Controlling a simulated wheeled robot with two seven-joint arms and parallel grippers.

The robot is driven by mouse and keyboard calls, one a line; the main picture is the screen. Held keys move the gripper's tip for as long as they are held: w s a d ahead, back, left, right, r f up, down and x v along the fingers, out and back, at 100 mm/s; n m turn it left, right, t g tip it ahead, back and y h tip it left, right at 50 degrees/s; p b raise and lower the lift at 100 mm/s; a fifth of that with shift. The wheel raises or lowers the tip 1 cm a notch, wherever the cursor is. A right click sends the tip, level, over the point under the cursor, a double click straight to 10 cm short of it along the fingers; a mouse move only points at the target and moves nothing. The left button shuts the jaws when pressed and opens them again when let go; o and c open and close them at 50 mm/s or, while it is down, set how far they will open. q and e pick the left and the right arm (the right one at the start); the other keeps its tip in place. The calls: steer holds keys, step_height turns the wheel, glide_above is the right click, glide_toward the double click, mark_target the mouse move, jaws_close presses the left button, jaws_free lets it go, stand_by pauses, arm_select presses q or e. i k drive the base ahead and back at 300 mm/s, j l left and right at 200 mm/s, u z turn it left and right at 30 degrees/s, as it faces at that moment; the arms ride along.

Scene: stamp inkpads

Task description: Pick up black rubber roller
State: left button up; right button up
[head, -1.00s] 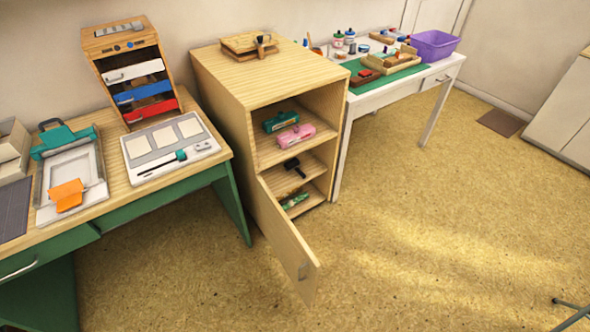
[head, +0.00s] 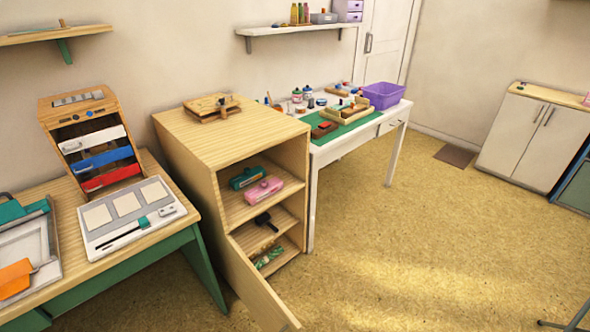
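A small black tool with a handle, which looks like the black rubber roller (head: 265,221), lies on the middle shelf of the open wooden cabinet (head: 222,155). Above it, a green item (head: 248,178) and a pink item (head: 263,190) sit side by side on the upper shelf. A green patterned item (head: 268,257) lies on the bottom shelf below it. The cabinet door (head: 262,285) hangs open toward me. Neither of my grippers shows in the head view.
A desk with a drawer unit (head: 91,140) and a white tray (head: 130,218) stands left of the cabinet. A white table (head: 396,112) with a purple bin (head: 384,94) stands to its right.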

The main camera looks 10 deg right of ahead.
mark_target(263, 219)
steer(key=i+l, duration=0.2)
steer(key=i+l+u, duration=0.1)
steer(key=l, duration=0.3)
steer(key=i+l, duration=0.25)
steer(key=i+l+u, duration=0.15)
steer(key=l, duration=0.25)
